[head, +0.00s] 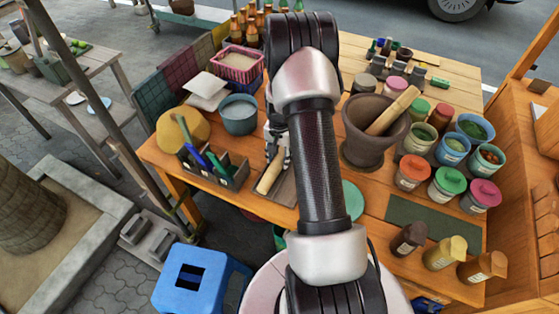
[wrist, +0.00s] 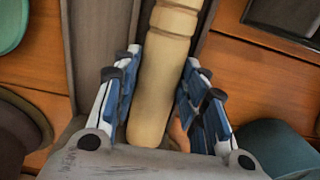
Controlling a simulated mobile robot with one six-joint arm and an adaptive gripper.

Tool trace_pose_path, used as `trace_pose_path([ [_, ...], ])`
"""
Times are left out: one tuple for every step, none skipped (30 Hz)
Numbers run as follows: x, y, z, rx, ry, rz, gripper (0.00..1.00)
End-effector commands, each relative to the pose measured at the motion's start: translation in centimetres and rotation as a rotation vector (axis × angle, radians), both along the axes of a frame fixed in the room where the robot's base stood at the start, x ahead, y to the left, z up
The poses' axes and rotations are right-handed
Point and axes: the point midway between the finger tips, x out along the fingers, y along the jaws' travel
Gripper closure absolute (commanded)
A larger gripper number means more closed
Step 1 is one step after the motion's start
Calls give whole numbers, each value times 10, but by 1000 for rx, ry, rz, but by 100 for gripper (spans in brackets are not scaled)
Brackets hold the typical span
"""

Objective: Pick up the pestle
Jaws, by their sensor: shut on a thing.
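A pale wooden pestle-like rod (head: 270,173) with turned rings lies along a grey-brown tray (head: 284,190) on the table, left of my arm. My gripper (head: 277,145) is over its rear end. In the wrist view the rod (wrist: 163,65) runs between the two blue-padded fingers of my gripper (wrist: 157,80), which are shut on it. I cannot tell whether the rod is clear of the tray (wrist: 103,45). A brown clay mortar (head: 370,145) stands right of my arm, with another pale wooden stick (head: 393,110) leaning in it.
A divided box with green and blue tools (head: 225,170) stands close left of the tray. A blue-grey pot (head: 239,118) is behind it. Several paint jars (head: 450,180) crowd the right side. A green mat (head: 430,225) and several bottles (head: 443,252) are at the front right.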

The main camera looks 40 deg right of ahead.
Motion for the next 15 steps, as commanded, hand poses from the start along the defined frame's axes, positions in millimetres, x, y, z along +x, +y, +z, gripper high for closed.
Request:
trace_pose_path([
  [0,0,0,-1,0,0,94],
  [0,0,0,-1,0,0,94],
  [0,0,0,-1,0,0,94],
  [0,0,0,-1,0,0,94],
  [0,0,0,-1,0,0,94],
  [0,0,0,-1,0,0,94],
  [0,0,1,-1,-1,0,94],
  [0,0,1,-1,-1,0,94],
  [0,0,3,-1,-1,0,94],
  [0,0,4,-1,-1,0,94],
  [1,0,6,-1,-1,0,94],
  [1,0,9,-1,-2,0,94],
  [1,0,12,-1,-2,0,94],
  [1,0,15,-1,-2,0,94],
  [1,-1,21,-2,-3,0,94],
])
